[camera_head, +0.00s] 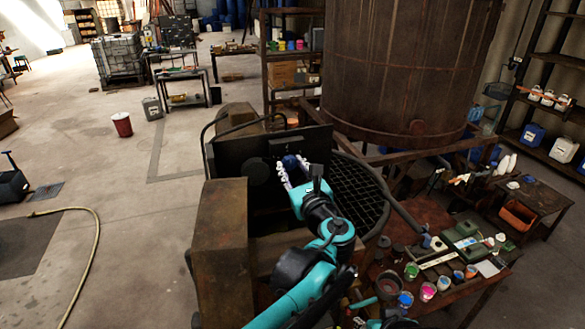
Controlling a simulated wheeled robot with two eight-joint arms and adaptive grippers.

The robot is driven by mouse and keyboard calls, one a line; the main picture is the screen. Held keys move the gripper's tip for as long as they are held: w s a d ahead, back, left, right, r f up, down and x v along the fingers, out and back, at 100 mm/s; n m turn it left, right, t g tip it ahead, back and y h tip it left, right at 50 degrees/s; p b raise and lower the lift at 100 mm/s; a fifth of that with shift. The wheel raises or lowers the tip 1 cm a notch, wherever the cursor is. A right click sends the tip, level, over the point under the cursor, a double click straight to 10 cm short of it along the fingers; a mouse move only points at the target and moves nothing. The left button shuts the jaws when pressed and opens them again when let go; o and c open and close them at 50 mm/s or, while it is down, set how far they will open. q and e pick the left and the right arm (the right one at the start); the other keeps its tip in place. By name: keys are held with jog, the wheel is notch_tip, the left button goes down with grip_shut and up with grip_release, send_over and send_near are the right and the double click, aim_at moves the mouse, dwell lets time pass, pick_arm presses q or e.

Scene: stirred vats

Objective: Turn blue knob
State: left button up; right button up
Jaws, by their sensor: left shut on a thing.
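The blue knob (290,161) is on the face of a dark upright panel (232,152) in the middle of the head view. My left gripper (291,168) is shut on the knob, with its pale fingers on either side of it. The fingers and wrist hide part of the knob, so its exact angle cannot be told.
A round dark grate (357,188) lies right of the panel, under a big rusty vat (400,70). A cluttered wooden table (462,292) with paint cups is at the lower right. A rusty box-like housing (220,250) stands left of my arm. The floor at left is mostly clear.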

pick_arm(q)
jog(key=shift+n, duration=0.3)
jog(key=shift+n+b, duration=0.5)
jog(key=shift+n, duration=0.6)
jog(key=n+b, duration=0.1)
jog(key=n, duration=0.2)
jog(key=shift+n, duration=0.3)
jog(key=n, duration=0.3)
jog(key=shift+n+b, duration=0.3)
jog(key=shift+b, duration=0.1)
jog(key=shift+n+b, duration=0.3)
jog(key=shift+n, duration=1.5)
jog(key=o, duration=1.2)
jog(key=shift+c, duration=0.2)
jog(key=v, duration=1.2)
